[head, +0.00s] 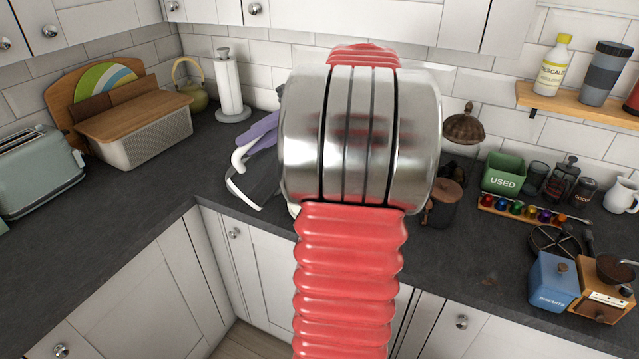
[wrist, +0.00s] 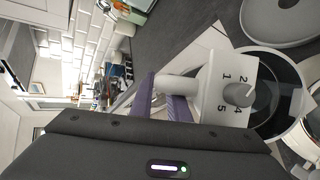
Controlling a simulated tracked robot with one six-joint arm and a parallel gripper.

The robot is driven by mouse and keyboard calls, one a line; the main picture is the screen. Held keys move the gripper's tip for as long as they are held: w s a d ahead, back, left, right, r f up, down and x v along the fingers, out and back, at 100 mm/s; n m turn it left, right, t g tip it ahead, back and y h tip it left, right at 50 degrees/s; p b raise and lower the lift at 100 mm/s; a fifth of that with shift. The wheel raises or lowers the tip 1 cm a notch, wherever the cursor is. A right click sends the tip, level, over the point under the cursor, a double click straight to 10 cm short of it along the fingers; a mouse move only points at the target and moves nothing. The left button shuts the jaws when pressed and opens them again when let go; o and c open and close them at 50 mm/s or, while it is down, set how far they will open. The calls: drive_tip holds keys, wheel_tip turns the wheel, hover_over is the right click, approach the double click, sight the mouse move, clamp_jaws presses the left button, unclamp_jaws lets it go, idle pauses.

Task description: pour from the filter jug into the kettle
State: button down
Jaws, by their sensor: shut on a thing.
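The filter jug (head: 262,178) is white with a dark see-through body, in the head view just left of my arm. It looks tilted, and my arm hides its right side. My gripper (head: 262,132) has purple fingers and is shut on the jug's white handle. In the wrist view my gripper (wrist: 163,102) closes around the handle, beside the jug's white numbered lid piece (wrist: 226,88) with a grey knob. A yellow-green kettle (head: 193,96) with a looped handle stands at the back left, apart from the jug. I cannot make the kettle out in the wrist view.
A paper towel roll (head: 229,88) stands behind the jug. A bread bin (head: 145,135) and a toaster (head: 38,168) are on the left. On the right are a green box (head: 502,174), a capsule rack (head: 530,212) and a blue tin (head: 552,282). The left worktop's front is clear.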

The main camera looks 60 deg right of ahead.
sight(256, 181)
drive_tip(key=shift+s+d+r+p, duration=0.15)
drive_tip(key=shift+d+r+p, duration=0.1)
drive_tip(key=shift+r+p, duration=0.35)
idle(2.1)
drive_tip(key=shift+g+h, duration=0.5)
drive_tip(key=shift+h, duration=0.3)
drive_tip(key=f, duration=0.1)
drive_tip(key=a+f, duration=0.1)
drive_tip(key=w+f, duration=0.1)
drive_tip(key=shift+a+f, duration=0.25)
drive_tip(key=shift+a, duration=0.15)
drive_tip(key=shift+s+d+f, duration=0.1)
drive_tip(key=shift+f, duration=0.1)
